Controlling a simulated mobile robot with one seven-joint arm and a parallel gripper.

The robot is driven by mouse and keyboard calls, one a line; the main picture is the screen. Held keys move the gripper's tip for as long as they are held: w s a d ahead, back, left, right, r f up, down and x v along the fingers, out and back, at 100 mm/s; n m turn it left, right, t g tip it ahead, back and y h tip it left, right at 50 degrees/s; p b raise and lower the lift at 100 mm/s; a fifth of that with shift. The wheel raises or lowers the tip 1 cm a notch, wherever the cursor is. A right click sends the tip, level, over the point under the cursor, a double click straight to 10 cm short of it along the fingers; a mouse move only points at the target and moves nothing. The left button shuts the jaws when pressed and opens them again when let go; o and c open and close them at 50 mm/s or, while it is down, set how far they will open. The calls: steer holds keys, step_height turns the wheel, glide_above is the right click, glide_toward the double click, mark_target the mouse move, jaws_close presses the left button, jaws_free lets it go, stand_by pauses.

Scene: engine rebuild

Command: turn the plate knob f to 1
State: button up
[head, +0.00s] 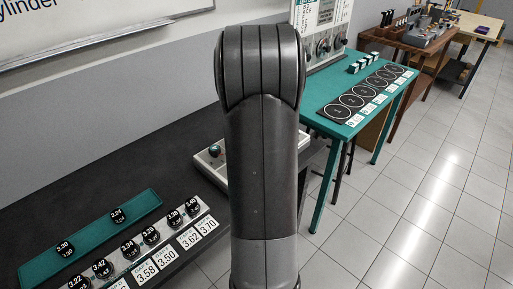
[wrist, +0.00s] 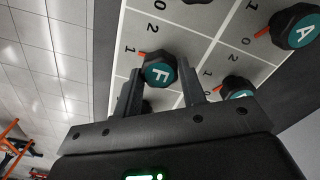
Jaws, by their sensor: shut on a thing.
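Plate knob F (wrist: 158,73) is a dark knob with a teal top, a white letter F and an orange pointer. It sits on a pale plate (wrist: 206,16) marked with lines and numbers in the wrist view. Its pointer is at the upper left, close to a printed 1. My gripper (wrist: 162,82) has one finger on each side of the knob and is shut on it. In the head view my arm hides the gripper and knob F.
Knob A (wrist: 295,26) and another teal-topped knob (wrist: 237,87) are to the right on the plate. In the head view, a dark counter (head: 90,165) carries a teal tray (head: 90,237) and several labelled black pieces. A teal table (head: 312,92) stands beyond my arm.

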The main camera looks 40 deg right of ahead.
steer(key=o, duration=1)
step_height(320, 180, up, 11)
steer(key=shift+f, duration=0.1)
steer(key=shift+a, duration=0.1)
stand_by(0.4)
steer(key=s+a+r+n+t, duration=0.1)
steer(key=s+a+r+n, duration=0.1)
steer(key=a, duration=0.7)
steer(key=s+a+r+n+t, duration=0.2)
steer(key=a+r+n, duration=0.1)
steer(key=a, duration=0.6)
steer(key=s+a+r+n+t, duration=0.1)
steer(key=s+a+r+n, duration=0.1)
steer(key=a, duration=0.7)
steer(key=s+a+n, duration=0.1)
steer(key=s+a, duration=0.1)
steer(key=s+a+f+n+t, duration=0.1)
steer(key=s+a, duration=0.2)
steer(key=s+a+n, duration=0.2)
steer(key=a, duration=0.1)
steer(key=shift+s+a+f+t, duration=0.25)
steer(key=shift+s+f+t, duration=0.05)
steer(key=shift+f, duration=0.1)
